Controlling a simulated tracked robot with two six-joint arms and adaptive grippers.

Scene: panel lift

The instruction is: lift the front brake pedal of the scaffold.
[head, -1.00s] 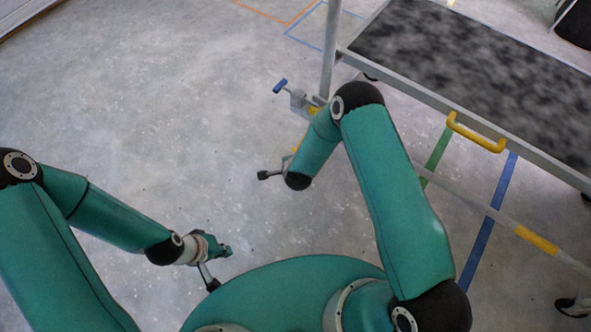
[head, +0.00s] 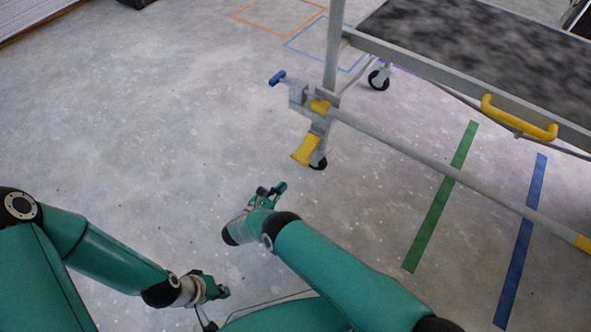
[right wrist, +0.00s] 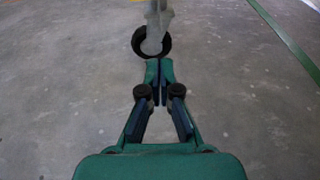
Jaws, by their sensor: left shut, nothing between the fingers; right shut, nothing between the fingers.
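The scaffold's front brake pedal (head: 306,149) is a yellow plate. It slants down beside the dark caster wheel (head: 318,162) at the foot of the near post. My right gripper (head: 277,189) is shut and empty, low over the floor, just short of the pedal and apart from it. In the right wrist view its closed fingers (right wrist: 160,76) point toward the caster wheel (right wrist: 152,42) and its grey fork; I cannot make out the yellow pedal there. My left gripper (head: 222,291) is shut and empty at the lower left, well away from the scaffold.
A grey lower rail (head: 440,173) runs right from the near post (head: 334,45). A yellow handle (head: 518,122) sits on the edge of the dark speckled deck (head: 480,45). A blue-ended lever (head: 277,78) sticks out left. Floor left of the scaffold is clear.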

